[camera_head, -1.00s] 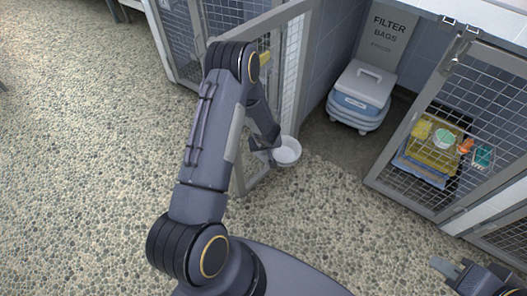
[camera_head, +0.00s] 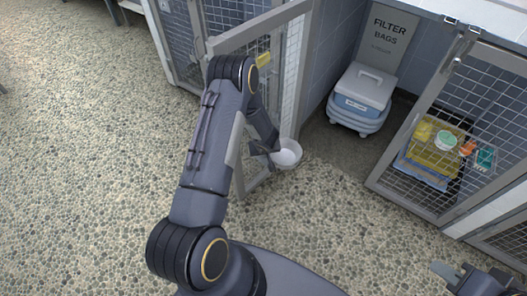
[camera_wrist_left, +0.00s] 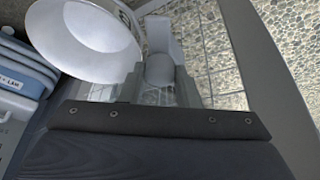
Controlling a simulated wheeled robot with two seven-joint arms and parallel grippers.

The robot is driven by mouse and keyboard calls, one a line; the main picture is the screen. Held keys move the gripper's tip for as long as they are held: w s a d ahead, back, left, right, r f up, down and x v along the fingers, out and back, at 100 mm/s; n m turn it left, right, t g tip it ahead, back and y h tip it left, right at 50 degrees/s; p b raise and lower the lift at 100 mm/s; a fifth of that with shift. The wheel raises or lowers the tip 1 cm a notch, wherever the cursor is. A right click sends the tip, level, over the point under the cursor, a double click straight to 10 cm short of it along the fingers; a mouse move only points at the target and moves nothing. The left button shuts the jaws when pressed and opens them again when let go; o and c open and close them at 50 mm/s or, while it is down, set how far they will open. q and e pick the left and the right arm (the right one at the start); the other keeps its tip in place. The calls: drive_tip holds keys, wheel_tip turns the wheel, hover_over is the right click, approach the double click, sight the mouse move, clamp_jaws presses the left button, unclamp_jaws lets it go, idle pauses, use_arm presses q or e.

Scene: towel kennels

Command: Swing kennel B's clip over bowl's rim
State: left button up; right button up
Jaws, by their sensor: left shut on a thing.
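The white bowl (camera_head: 288,153) hangs on the mesh of the open kennel door (camera_head: 250,178). It also shows large at the upper left of the left wrist view (camera_wrist_left: 88,32). My left gripper (camera_wrist_left: 158,88) is beside the bowl at the door, shut on a small grey piece (camera_wrist_left: 161,68) that looks like the clip. In the head view my left arm hides most of that grip. Whether the clip touches the bowl's rim I cannot tell. My right gripper (camera_head: 462,277) is at the bottom right, away from the door, and its jaw gap is unclear.
A blue-and-white lidded bin (camera_head: 361,97) stands in the recess below the filter bags sign (camera_head: 388,35). A yellow tag (camera_head: 264,59) is on the open door. Pebbled floor is clear at left.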

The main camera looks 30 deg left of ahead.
use_arm(q)
drive_tip(key=shift+r+n+p, duration=0.2)
drive_tip(key=shift+n+p, duration=0.2)
drive_tip(key=shift+p, duration=0.45)
drive_tip(key=n+p, duration=0.2)
drive_tip(key=shift+d+r+g+y+p, duration=0.1)
drive_tip(key=shift+g+y+p, duration=0.3)
drive_tip(key=shift+w+n+p, duration=0.1)
drive_tip(key=shift+n+p, duration=0.35)
drive_tip(key=shift+n, duration=0.45)
drive_tip(key=shift+f+n+g+y, duration=0.3)
drive_tip(key=shift+n+g, duration=0.2)
drive_tip(key=shift+n, duration=0.4)
drive_tip(key=n+g+b, duration=0.1)
drive_tip(key=n, duration=0.1)
drive_tip(key=shift+w+f+n, duration=0.1)
drive_tip(key=shift+w+n, duration=0.05)
drive_tip(key=shift+n, duration=0.25)
drive_tip(key=n+g+b, duration=0.1)
drive_tip(key=n+b, duration=0.1)
drive_tip(key=n, duration=0.2)
drive_tip(key=shift+w+g, duration=0.1)
drive_tip(key=shift+g, duration=0.3)
drive_tip(key=shift+n+g+b, duration=0.6)
drive_tip(key=shift+n+b, duration=0.05)
drive_tip(key=shift+n, duration=0.95)
